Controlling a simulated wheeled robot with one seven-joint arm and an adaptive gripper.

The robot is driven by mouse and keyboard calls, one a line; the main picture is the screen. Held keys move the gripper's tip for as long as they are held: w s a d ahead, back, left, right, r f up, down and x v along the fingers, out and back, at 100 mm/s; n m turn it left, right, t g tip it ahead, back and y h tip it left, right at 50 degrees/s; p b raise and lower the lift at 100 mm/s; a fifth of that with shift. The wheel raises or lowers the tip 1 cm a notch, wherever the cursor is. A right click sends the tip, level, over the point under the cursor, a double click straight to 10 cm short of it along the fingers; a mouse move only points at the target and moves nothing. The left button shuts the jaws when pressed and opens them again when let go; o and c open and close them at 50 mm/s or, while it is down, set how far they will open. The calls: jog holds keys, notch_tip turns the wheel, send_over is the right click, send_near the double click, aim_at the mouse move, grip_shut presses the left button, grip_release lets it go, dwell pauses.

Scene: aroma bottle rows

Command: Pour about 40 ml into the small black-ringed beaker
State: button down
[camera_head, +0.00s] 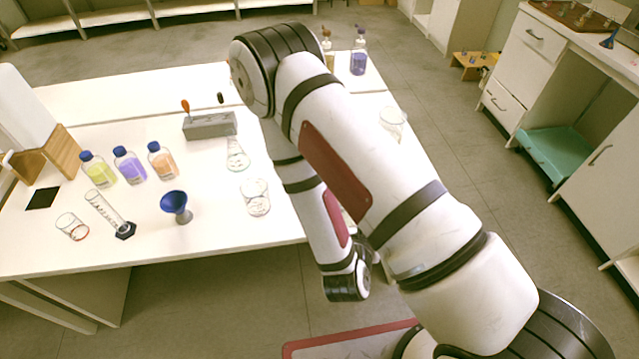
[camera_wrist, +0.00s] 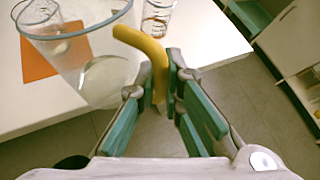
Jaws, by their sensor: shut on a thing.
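My gripper (camera_wrist: 160,88) is shut on the curved yellow handle (camera_wrist: 150,48) of a large clear jug (camera_wrist: 95,75) in the wrist view. The jug's wide rim faces up in that view, and I cannot tell how much liquid it holds. A small clear beaker (camera_wrist: 157,14) with dark markings stands beyond the handle near the table edge. Another clear vessel (camera_wrist: 40,14) shows on or behind an orange mat (camera_wrist: 38,66), partly through the jug's wall. I cannot tell for sure which one has the black ring. My arm hides the gripper and jug in the head view.
In the head view, a red-ringed beaker (camera_head: 72,228), a cylinder (camera_head: 103,210), a blue funnel (camera_head: 175,203), several capped bottles (camera_head: 130,165), a flask (camera_head: 237,158) and a clear beaker (camera_head: 256,198) stand on the white table (camera_head: 230,240). Open floor lies to the right.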

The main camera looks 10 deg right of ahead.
jog(key=shift+s+d+f+t, duration=0.15)
jog(key=shift+s+f+t, duration=0.15)
jog(key=shift+f, duration=0.05)
jog(key=shift+s+d+f+m+t+y+p, duration=0.15)
jog(key=shift+f+m+t+p, duration=0.15)
jog(key=shift+f+m+p, duration=0.15)
jog(key=shift+s+d+f+m+t+y+p, duration=0.15)
jog(key=shift+f+m+t+p, duration=0.2)
jog(key=shift+f+p, duration=0.2)
jog(key=shift+a, duration=0.1)
